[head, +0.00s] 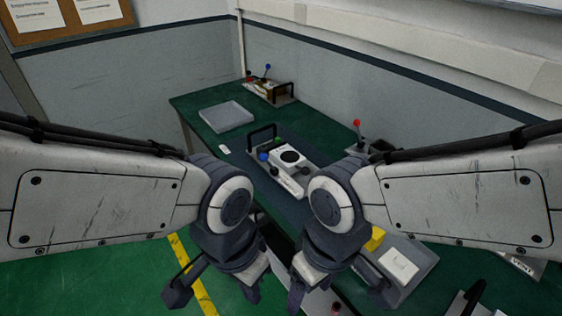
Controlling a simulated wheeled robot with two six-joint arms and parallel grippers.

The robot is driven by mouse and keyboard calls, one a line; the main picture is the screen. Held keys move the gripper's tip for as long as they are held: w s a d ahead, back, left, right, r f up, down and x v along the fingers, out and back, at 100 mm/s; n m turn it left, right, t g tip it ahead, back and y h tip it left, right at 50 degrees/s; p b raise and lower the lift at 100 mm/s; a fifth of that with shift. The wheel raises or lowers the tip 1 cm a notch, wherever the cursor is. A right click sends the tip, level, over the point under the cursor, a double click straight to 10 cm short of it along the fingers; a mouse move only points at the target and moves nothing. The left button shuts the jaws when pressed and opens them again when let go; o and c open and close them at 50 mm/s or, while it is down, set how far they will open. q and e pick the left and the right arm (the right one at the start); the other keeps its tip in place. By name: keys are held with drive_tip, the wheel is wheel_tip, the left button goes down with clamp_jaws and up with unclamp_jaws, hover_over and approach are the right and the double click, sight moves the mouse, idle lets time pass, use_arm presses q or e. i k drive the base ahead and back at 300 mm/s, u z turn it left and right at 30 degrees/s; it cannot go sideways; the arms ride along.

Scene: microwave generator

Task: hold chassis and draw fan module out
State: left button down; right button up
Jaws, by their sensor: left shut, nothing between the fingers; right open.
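A light-grey unit with a round black opening, probably the chassis with the fan module (289,157), sits on the green bench in the middle of the head view. A black handle (262,134) stands at its far left end, with blue and green knobs near it. I cannot tell where the fan module ends and the chassis begins. My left gripper (248,288) is shut and empty, low in the view and nearer to me than the unit. My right gripper (297,293) is open, low and just right of it. Both are apart from the unit; their fingertips are partly hidden.
A grey tray (227,116) lies on the bench at the back left. A device with a black handle (275,92) stands behind it. A red-knobbed lever (357,124) stands to the right by the wall. A grey tray with a white block (399,264) lies at front right.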

sight(286, 157)
drive_tip(key=u, duration=0.95)
drive_tip(key=k, duration=1.2)
drive_tip(key=u, duration=1.1)
drive_tip(key=i, duration=0.7)
drive_tip(key=z, duration=0.4)
drive_tip(key=i, duration=1.95)
drive_tip(key=z, duration=0.8)
drive_tip(key=i, duration=1.1)
drive_tip(key=z, duration=1.95)
drive_tip(key=i, duration=0.75)
drive_tip(key=z, duration=0.7)
